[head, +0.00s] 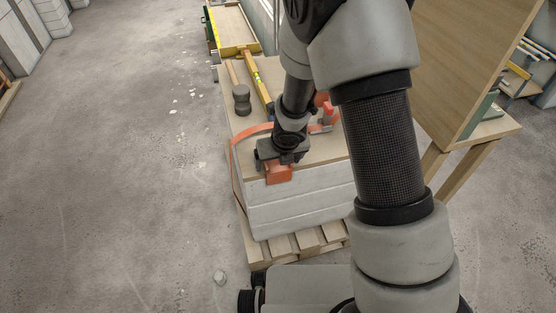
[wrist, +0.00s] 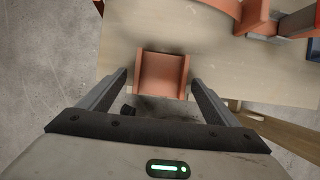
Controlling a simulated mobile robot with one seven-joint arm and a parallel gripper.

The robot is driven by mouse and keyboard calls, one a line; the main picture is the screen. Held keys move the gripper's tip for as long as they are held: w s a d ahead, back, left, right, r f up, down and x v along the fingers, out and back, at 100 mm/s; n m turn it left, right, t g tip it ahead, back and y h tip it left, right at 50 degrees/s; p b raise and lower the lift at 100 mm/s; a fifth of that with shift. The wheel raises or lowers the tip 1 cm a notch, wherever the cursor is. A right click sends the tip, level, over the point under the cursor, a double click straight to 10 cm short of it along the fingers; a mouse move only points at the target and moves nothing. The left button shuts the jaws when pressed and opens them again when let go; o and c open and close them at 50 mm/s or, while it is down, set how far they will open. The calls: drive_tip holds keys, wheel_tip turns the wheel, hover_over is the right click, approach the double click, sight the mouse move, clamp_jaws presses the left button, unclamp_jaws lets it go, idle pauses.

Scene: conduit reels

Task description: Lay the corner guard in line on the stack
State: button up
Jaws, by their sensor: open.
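The orange corner guard (head: 278,175) sits at the front top edge of the stack (head: 300,208), white blocks under a flat wooden board. It also shows in the wrist view (wrist: 162,77) as a short channel with raised side lips. It lies over the board's edge and looks roughly square to it. My gripper (head: 279,160) is at the guard from above; in the wrist view my gripper (wrist: 158,82) is open, one finger on each side of the guard, with small gaps showing. An orange strap (head: 238,146) curves over the board's left side. The guard's underside is hidden.
A red-and-grey tool (head: 325,118) is on the board, partly behind my arm. A mallet (head: 241,100) and a yellow level (head: 261,88) lie at the back. The stack rests on a wooden pallet (head: 285,248). A wooden panel (head: 470,60) stands right; the left floor is open.

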drive_tip(key=p+v, duration=1)
drive_tip(key=v, duration=0.7)
drive_tip(key=shift+s+d+r, duration=0.1)
drive_tip(key=s+d+r+m+t+h, duration=0.1)
drive_tip(key=s+d+r+m+h, duration=0.1)
drive_tip(key=d+r+m, duration=0.7)
drive_tip(key=s+d+r+m+t+h, duration=0.15)
drive_tip(key=d+r+m, duration=0.35)
drive_tip(key=r+m, duration=0.65)
drive_tip(key=s+a+r+m+g+y, duration=0.15)
drive_tip(key=s+r+m, duration=0.35)
drive_tip(key=s+m, duration=1)
wheel_tip(320, 180, up, 18)
drive_tip(key=w+m+p, duration=0.2)
drive_tip(key=m+p, duration=0.1)
drive_tip(key=p, duration=1.4)
drive_tip(key=shift+m+y+p, duration=0.35)
drive_tip(key=shift+y, duration=0.05)
